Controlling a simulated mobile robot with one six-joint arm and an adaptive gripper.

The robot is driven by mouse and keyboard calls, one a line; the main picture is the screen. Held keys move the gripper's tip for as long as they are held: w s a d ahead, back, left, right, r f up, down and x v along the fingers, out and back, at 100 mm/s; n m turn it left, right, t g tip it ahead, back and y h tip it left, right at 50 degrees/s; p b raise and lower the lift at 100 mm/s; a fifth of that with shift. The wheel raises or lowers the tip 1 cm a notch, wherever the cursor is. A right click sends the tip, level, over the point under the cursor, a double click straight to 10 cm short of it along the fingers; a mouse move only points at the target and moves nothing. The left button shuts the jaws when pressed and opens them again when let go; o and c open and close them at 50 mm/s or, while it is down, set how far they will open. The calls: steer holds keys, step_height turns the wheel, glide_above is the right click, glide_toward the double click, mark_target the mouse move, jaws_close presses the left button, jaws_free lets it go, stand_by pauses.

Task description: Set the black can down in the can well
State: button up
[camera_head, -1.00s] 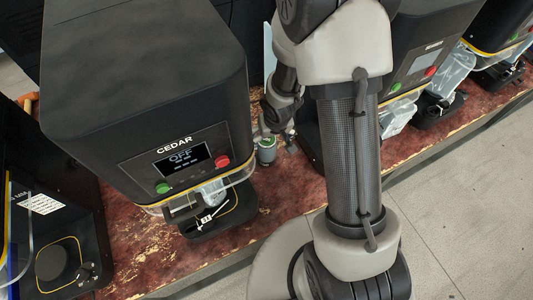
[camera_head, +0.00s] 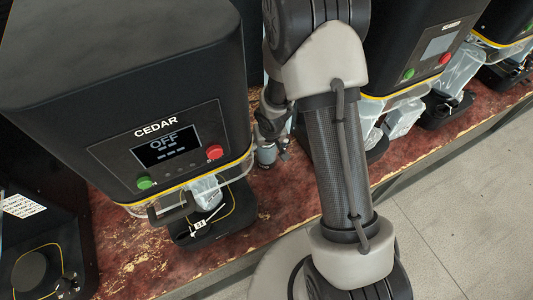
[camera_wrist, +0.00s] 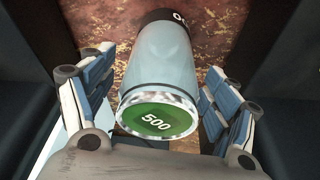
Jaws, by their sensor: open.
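My gripper (camera_wrist: 158,108) is open, with blue-and-white finger pads on both sides of a can (camera_wrist: 160,70). This can has a pale grey body, a silver rim, a green end marked 500 and a dark band with white lettering at its far end. Gaps show between the pads and the can. In the head view, a small grey can (camera_head: 266,154) stands on the bench below my gripper (camera_head: 270,128), partly hidden by it. I cannot make out a wholly black can. The CEDAR machine has a black base with a yellow outline (camera_head: 222,222), partly hidden under its clear guard; I cannot clearly see a can well there.
The CEDAR machine (camera_head: 120,80) reads OFF and stands left of my arm. Another machine (camera_head: 425,50) stands to the right. A black base with a round black part (camera_head: 36,270) is at lower left. The worn red bench (camera_head: 290,195) has free room between the machines.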

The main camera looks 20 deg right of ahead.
steer(key=shift+r, duration=0.1)
steer(key=shift+c, duration=0.5)
steer(key=c, duration=1.7)
